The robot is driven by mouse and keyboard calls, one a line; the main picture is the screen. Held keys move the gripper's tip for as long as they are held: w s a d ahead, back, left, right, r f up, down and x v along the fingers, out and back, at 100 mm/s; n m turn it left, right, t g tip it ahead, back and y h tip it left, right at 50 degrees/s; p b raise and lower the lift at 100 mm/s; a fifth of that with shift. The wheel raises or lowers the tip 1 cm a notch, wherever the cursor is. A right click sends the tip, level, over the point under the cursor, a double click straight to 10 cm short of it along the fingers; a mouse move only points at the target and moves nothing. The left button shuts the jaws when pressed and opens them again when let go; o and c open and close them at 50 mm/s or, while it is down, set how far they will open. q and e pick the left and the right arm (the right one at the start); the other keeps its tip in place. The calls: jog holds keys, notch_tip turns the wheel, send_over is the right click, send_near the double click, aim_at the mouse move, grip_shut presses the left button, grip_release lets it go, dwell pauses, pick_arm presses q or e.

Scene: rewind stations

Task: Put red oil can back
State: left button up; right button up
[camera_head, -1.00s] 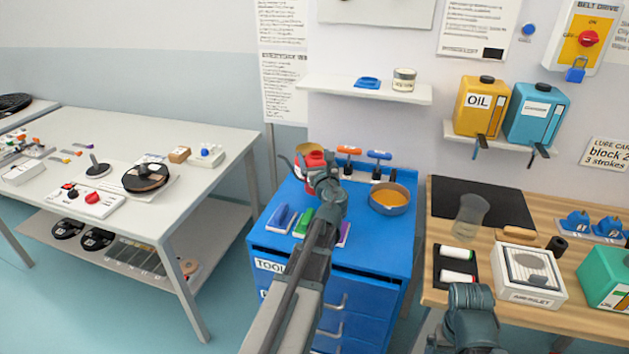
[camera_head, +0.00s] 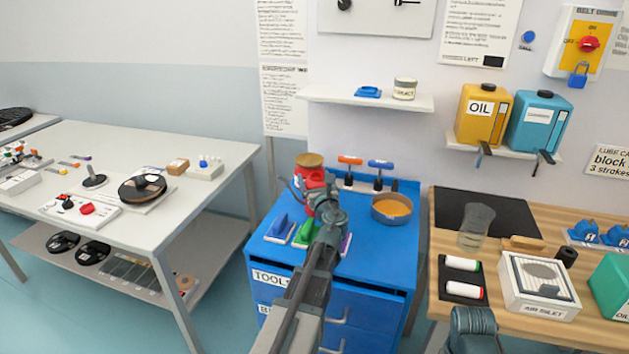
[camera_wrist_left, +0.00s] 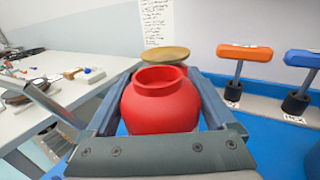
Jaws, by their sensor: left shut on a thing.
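The red oil can (camera_head: 311,192) is a round red pot with an open mouth. It stands over the back left of the blue tool cabinet top (camera_head: 358,240). My left gripper (camera_head: 325,203) is shut on it. In the left wrist view the can (camera_wrist_left: 160,103) sits upright between the two fingers (camera_wrist_left: 163,110). A round tan disc (camera_wrist_left: 165,54) shows just behind its mouth; I cannot tell whether it is joined to the can. The can's underside is hidden, so I cannot tell whether it touches the cabinet. My right gripper's jaws are out of view.
Orange (camera_head: 350,160) and blue (camera_head: 381,164) T-handled tools stand right of the can. A pan of amber liquid (camera_head: 393,207) is beside them. Coloured blocks (camera_head: 280,228) lie at the cabinet's front left. A wooden bench (camera_head: 540,225) stands right, a white table (camera_head: 110,150) left.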

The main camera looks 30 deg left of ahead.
pick_arm(q)
jog(key=o, duration=1.5)
jog(key=shift+o, duration=0.2)
jog(key=shift+r, duration=0.1)
jog(key=shift+s+d+r+p, duration=0.1)
jog(key=shift+p, duration=0.2)
jog(key=v, duration=1.1)
jog(key=shift+s+d, duration=0.15)
jog(key=shift+s, duration=0.2)
jog(key=shift+w, duration=0.1)
